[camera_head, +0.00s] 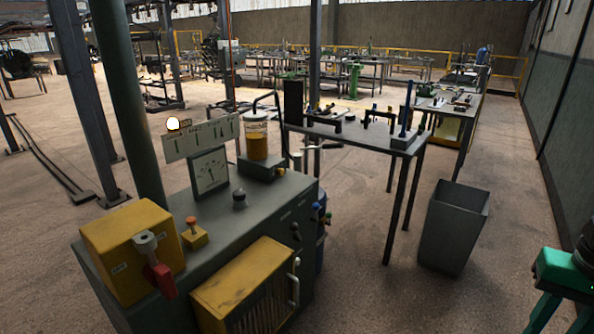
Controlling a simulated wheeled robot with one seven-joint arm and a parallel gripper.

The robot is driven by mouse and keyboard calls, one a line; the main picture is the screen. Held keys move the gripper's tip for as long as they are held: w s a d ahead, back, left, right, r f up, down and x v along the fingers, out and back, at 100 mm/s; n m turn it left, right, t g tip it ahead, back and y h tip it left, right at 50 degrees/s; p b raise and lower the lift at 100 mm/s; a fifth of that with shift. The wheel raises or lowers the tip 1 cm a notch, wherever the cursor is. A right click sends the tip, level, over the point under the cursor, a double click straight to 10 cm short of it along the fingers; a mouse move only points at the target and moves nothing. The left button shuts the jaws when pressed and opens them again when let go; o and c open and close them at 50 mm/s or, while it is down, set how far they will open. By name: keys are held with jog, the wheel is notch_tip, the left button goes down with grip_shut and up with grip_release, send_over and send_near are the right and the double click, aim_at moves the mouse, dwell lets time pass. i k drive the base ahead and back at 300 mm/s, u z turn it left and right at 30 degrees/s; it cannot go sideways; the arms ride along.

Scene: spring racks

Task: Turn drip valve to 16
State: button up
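A grey machine cabinet (225,225) stands in the left foreground. I cannot tell for sure which part is the drip valve. A clear jar with amber liquid (257,146) stands at the back right of its top, with a bent dark pipe behind it. Small blue and red knobs (316,207) stick out of the right side. No number for a valve setting is readable. My gripper is not in view.
A yellow box with a red-handled switch (162,280), a red button (191,222) and a slotted panel (202,137) are on the cabinet. A workbench (352,135) and grey bin (455,228) stand right. Open floor (365,290) lies in front.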

aim_at(281, 172)
jog(key=u, duration=0.05)
jog(key=i, duration=1.3)
jog(key=u, duration=0.05)
